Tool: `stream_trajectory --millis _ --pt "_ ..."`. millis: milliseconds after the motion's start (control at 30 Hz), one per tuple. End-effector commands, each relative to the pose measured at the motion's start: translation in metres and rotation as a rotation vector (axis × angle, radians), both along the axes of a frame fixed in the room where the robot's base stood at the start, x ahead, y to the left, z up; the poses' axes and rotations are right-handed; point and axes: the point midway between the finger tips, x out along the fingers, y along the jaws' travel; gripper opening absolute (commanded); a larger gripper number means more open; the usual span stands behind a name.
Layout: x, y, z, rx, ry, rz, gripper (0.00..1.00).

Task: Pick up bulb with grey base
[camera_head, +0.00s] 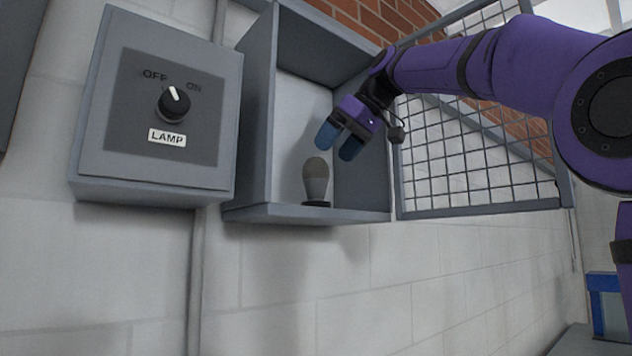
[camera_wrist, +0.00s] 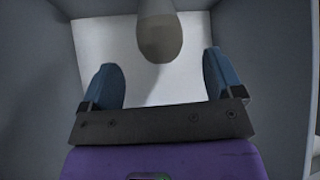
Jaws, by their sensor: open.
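The bulb (camera_head: 315,178) stands upright on the floor of the open grey wall box, on a dark round foot (camera_head: 316,204). Its top looks brownish and its lower part grey. In the wrist view the bulb (camera_wrist: 160,38) shows at the top centre, beyond the fingertips, with its far end cut off by the frame edge. My gripper (camera_head: 339,138) is inside the box opening, above the bulb and slightly to its right. Its blue fingers are apart with nothing between them, and in the wrist view the gripper (camera_wrist: 164,82) is also open and not touching the bulb.
The grey box (camera_head: 290,213) has side walls close around my gripper. A lamp switch panel (camera_head: 160,110) is on the wall to the left. A wire mesh panel (camera_head: 475,160) is to the right, below my purple arm. Open room lies in front of the wall below the box.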

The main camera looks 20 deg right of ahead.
Motion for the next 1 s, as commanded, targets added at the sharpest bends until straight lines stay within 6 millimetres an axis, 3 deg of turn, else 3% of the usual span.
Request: stream_trajectory --millis 600,933,1000 --pt "0.04 0.028 -0.041 -0.001 0.001 0.0 0.86" --pt "0.044 0.031 -0.045 -0.001 0.0 -0.001 0.86" --pt "0.044 0.031 -0.045 -0.001 0.0 -0.001 0.7"
